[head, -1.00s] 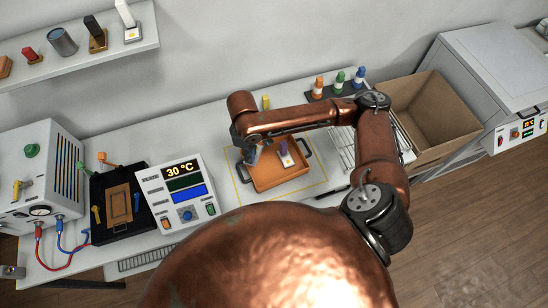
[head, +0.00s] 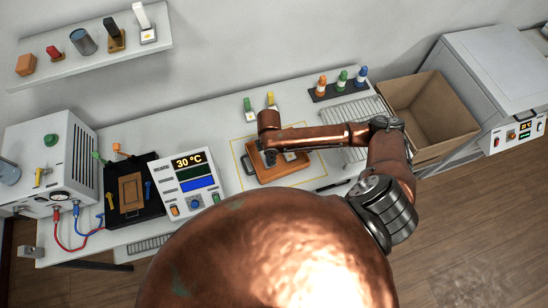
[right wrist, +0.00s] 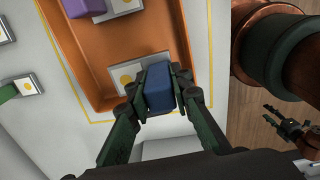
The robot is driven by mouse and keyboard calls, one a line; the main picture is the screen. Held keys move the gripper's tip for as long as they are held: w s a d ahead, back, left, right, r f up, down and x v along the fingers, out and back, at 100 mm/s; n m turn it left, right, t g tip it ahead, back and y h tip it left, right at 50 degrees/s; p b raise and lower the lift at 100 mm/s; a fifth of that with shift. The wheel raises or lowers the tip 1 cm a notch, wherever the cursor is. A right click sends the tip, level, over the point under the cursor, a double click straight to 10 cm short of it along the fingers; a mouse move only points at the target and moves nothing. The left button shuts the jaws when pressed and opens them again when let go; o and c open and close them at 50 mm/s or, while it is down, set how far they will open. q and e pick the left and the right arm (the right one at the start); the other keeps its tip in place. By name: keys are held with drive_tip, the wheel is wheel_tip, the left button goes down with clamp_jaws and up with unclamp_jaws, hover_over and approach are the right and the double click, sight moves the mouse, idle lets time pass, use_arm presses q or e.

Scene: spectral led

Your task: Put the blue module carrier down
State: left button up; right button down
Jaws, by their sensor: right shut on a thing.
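In the right wrist view my right gripper (right wrist: 159,90) is shut on the blue module carrier (right wrist: 160,97), a blue block with a pale plate bearing a yellow dot at its foot. The plate is over the near end of the orange tray (right wrist: 181,45); I cannot tell whether it touches the floor of the tray. A purple carrier (right wrist: 88,7) stands at the tray's far end. In the head view my right gripper (head: 270,158) is over the tray (head: 276,175), and my arm hides much of both. My left gripper (right wrist: 285,124) hangs over the floor, small, its fingers apart.
The tray lies inside a yellow outline on the white bench. Green (head: 249,108) and yellow (head: 270,99) carriers stand behind it. A wire rack (head: 350,112) and a cardboard box (head: 430,110) are to the right, and a 30 °C display unit (head: 189,184) to the left.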

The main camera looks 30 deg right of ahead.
drive_tip(key=d+f, duration=0.1)
drive_tip(key=w+f, duration=0.1)
drive_tip(key=d+f, duration=0.1)
drive_tip(key=f, duration=0.1)
drive_tip(key=shift+w+d, duration=0.3)
drive_tip(key=shift+w, duration=0.1)
drive_tip(key=shift+w+f, duration=0.1)
drive_tip(key=shift+f, duration=1.35)
drive_tip(key=c, duration=1.7)
unclamp_jaws()
drive_tip(key=shift+f, duration=0.1)
drive_tip(key=shift+c, duration=0.2)
wheel_tip(320, 180, up, 12)
